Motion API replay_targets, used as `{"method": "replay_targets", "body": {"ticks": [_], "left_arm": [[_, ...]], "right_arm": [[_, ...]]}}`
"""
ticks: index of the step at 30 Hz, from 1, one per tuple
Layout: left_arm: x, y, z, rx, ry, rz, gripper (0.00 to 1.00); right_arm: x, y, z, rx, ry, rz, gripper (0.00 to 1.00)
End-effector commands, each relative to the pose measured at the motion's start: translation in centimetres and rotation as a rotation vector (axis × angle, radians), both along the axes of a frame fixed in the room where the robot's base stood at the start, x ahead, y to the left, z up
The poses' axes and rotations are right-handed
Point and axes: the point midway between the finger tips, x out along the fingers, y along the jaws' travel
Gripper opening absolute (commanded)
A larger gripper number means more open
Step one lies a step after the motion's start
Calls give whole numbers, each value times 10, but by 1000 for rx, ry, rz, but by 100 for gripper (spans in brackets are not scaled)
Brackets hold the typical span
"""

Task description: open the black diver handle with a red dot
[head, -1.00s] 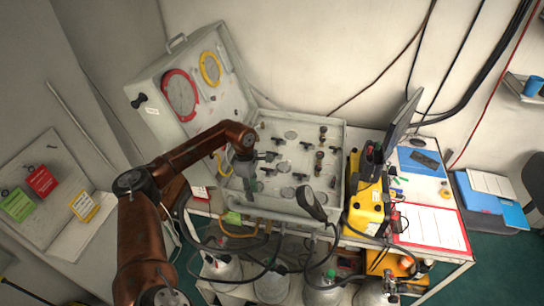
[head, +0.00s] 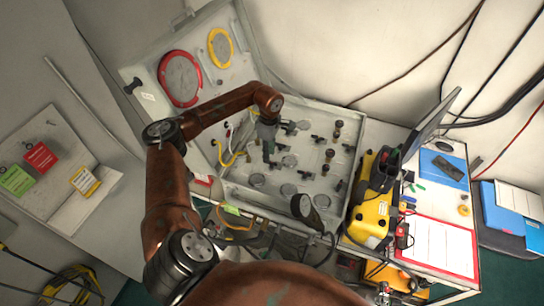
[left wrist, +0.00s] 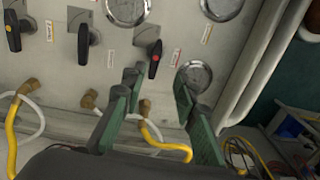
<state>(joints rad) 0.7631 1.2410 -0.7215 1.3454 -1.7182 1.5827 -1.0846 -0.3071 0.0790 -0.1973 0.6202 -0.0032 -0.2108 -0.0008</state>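The black handle with a red dot (left wrist: 154,60) shows in the left wrist view on the pale panel. It points roughly down the picture beside a small label. My left gripper (left wrist: 157,82) is open and empty, with its green fingers spread below and to both sides of the handle. I see no contact with the handle. In the head view my left gripper (head: 267,150) hangs over the left part of the open panel case (head: 335,110); I cannot pick out the red-dot handle there. My right gripper is not in view.
Black handles with a yellow dot (left wrist: 13,32) and an orange dot (left wrist: 83,44) stand to the left. A round gauge (left wrist: 194,77) sits near the right finger. Yellow hoses (left wrist: 12,140) run below. A yellow case (head: 372,212) stands right of the panel.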

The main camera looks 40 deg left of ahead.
Motion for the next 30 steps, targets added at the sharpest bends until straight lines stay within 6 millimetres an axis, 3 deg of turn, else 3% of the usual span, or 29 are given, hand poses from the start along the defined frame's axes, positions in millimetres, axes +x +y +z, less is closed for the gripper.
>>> {"method": "replay_targets", "body": {"ticks": [7, 19, 30], "left_arm": [[6, -4, -34, -3, 3, -3, 27], [6, -4, -43, -2, 3, -5, 27], [6, -4, -42, -2, 2, -5, 1]], "right_arm": [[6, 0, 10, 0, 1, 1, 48], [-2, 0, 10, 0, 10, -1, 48], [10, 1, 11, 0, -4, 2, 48]]}}
